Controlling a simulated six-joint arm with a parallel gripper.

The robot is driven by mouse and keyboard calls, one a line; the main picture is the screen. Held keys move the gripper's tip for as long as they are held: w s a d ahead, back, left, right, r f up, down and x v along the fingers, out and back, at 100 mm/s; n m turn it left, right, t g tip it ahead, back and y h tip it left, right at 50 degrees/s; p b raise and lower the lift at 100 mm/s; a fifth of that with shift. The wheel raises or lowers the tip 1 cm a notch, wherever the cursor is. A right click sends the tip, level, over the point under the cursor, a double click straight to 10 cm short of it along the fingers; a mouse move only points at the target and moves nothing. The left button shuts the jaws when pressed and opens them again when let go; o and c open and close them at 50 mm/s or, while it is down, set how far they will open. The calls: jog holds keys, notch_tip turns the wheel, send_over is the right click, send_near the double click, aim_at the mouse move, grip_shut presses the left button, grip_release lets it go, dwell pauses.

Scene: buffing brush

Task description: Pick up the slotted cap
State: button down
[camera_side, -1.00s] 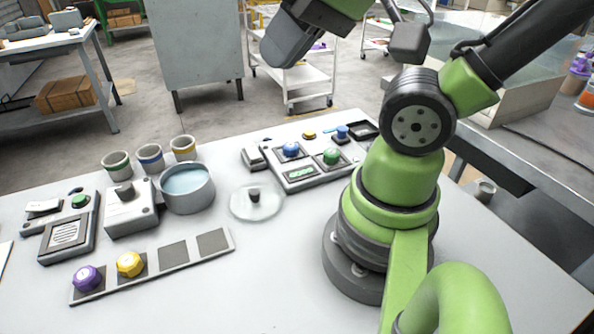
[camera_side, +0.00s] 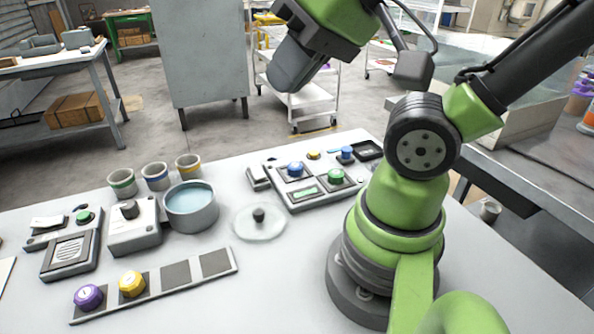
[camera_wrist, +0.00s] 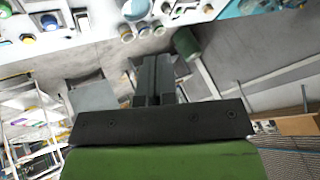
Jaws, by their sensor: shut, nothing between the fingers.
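Several coloured caps show in the side view, and I cannot tell which one is slotted. A purple cap (camera_side: 88,297) and a yellow cap (camera_side: 131,284) sit on the left squares of a grey strip (camera_side: 233,269). A blue cap (camera_side: 295,170) and a green cap (camera_side: 336,175) sit on a panel at the back right of the table. My gripper (camera_side: 281,87) is high above and beyond the table's back edge, apart from all of them. In the wrist view its fingers (camera_wrist: 154,62) are shut together and empty.
A bowl of bluish liquid (camera_side: 191,206) stands beside a clear disc with a dark knob (camera_side: 259,224). Three banded cups (camera_side: 155,177) line the back left. Grey devices (camera_side: 70,253) stand at the left. The strip's two right squares are bare.

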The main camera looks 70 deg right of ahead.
dwell(0.3)
jog(key=c, duration=0.6)
grip_release()
jog(key=n+g+h, duration=0.2)
jog(key=n+g, duration=0.1)
jog(key=g, duration=0.4)
send_over(293, 164)
notch_tip(293, 164, down, 23)
jog(key=shift+a+r, duration=0.15)
jog(key=shift+f, duration=2.9)
